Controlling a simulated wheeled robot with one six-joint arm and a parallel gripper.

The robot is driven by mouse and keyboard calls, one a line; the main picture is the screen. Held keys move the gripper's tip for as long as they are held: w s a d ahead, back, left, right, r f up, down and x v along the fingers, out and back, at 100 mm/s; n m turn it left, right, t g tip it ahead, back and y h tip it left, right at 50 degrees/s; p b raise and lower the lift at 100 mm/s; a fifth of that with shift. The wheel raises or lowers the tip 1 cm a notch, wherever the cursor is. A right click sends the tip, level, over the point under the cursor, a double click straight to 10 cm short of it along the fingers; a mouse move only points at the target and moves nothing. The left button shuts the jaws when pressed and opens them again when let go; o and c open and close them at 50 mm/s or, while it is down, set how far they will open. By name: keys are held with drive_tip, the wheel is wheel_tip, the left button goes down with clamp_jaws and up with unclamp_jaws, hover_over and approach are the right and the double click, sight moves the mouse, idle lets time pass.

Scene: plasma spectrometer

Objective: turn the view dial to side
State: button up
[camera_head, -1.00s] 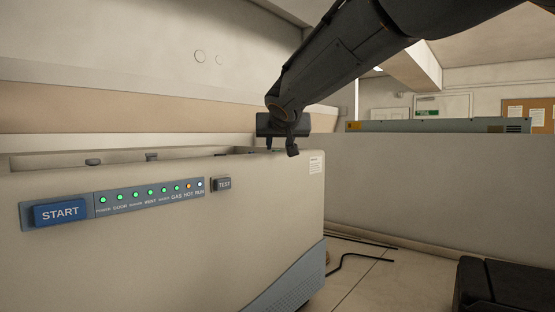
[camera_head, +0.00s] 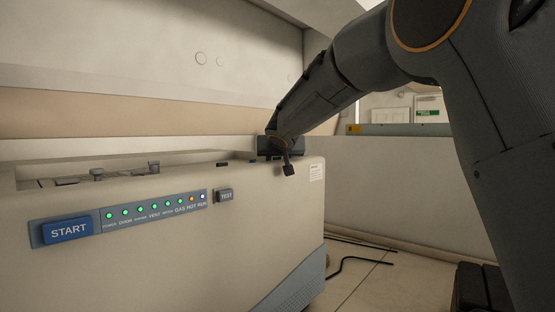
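The spectrometer (camera_head: 170,250) is a large beige cabinet at the left and centre. Small dark controls stand on its recessed top, among them a knob-like one (camera_head: 97,173) and another dark piece (camera_head: 154,167). I cannot tell which, if any, is the view dial, and no "side" marking is readable. My gripper (camera_head: 280,165) is at the top right end of the cabinet, pointing down close to its top surface. One dark finger shows clearly; the other is hard to make out, so its opening and any contact are unclear.
The cabinet front carries a blue START button (camera_head: 68,230), a row of lit indicators (camera_head: 155,212) and a TEST button (camera_head: 225,195). A beige partition (camera_head: 385,185) stands behind at the right. Black cables (camera_head: 350,262) lie on the floor.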

drive_tip(key=c, duration=0.8)
drive_tip(key=shift+o, duration=0.2)
drive_tip(key=y+p, duration=0.1)
drive_tip(key=p, duration=0.2)
drive_tip(key=shift+d+n, duration=0.15)
drive_tip(key=shift+n, duration=0.25)
drive_tip(key=n+y+p, duration=0.1)
drive_tip(key=p, duration=0.1)
drive_tip(key=r+y+p, duration=0.1)
drive_tip(key=p, duration=0.2)
drive_tip(key=shift+d+n+g+p, duration=0.2)
drive_tip(key=shift+n+g+p, duration=0.1)
drive_tip(key=shift+n, duration=0.1)
drive_tip(key=shift+w+f+n+g+y, duration=0.2)
drive_tip(key=shift+f+n+g+y, duration=0.15)
drive_tip(key=shift+n+y, duration=0.5)
drive_tip(key=n+g+y, duration=0.1)
drive_tip(key=n+y, duration=0.1)
drive_tip(key=n+g+y, duration=0.1)
drive_tip(key=shift+w+d+f+n+g+y+p, duration=0.1)
drive_tip(key=shift+w+d+n+g+y+p, duration=0.15)
drive_tip(key=shift+d+g+p, duration=0.1)
drive_tip(key=n+g+y, duration=0.2)
drive_tip(key=n+g, duration=0.1)
drive_tip(key=n+g+y, duration=0.1)
drive_tip(key=n+g, duration=0.1)
drive_tip(key=shift+w+d, duration=0.1)
drive_tip(key=shift+w, duration=0.15)
drive_tip(key=shift+n+g, duration=0.4)
